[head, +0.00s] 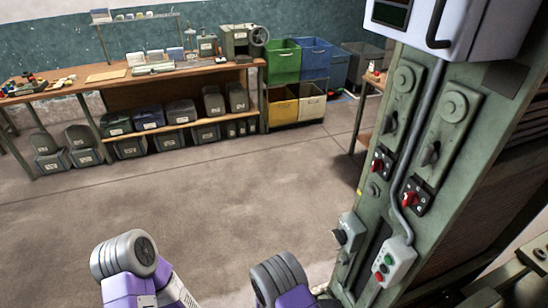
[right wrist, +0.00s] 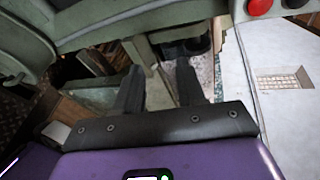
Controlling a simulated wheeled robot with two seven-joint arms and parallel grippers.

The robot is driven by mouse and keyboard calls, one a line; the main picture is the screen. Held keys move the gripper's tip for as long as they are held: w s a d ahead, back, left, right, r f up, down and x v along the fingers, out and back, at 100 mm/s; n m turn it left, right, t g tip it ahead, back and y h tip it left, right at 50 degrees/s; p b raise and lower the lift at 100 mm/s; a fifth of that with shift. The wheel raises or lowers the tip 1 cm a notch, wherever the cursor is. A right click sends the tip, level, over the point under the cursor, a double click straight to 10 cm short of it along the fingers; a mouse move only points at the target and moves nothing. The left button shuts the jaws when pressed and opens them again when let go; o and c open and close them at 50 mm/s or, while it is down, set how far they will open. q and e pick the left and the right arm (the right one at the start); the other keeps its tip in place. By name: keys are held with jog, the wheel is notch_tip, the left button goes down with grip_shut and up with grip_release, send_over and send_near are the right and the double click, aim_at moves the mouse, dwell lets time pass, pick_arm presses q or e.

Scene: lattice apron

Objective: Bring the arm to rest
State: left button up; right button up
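The grey and purple parts of my two arms show at the bottom edge of the head view, one left of centre and one near the middle. Neither gripper shows there. In the right wrist view, my right gripper (right wrist: 160,88) has two dark fingers standing apart with a gap between them. Nothing is held between them. My left gripper is out of sight in both views.
A green machine column (head: 400,180) with red switches stands close on the right, a push-button box (head: 390,262) low on it. A long workbench (head: 150,80) with bins below lines the back wall. Coloured crates (head: 285,62) stand beside it. The middle floor (head: 220,190) is clear.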

jog(key=s+f+m+g+y, duration=0.65)
jog(key=s+m, duration=0.35)
jog(key=s, duration=0.2)
jog(key=s+a+f+m+y, duration=0.2)
jog(key=s+a+m+y, duration=0.3)
jog(key=a+m+y, duration=0.8)
jog(key=w+d+r+m+t, duration=0.2)
jog(key=w+d+m+t, duration=0.3)
jog(key=m, duration=1.1)
jog(key=shift+d+r, duration=0.2)
jog(key=shift+r, duration=0.2)
jog(key=shift+d+t, duration=0.1)
jog(key=shift+t, duration=0.15)
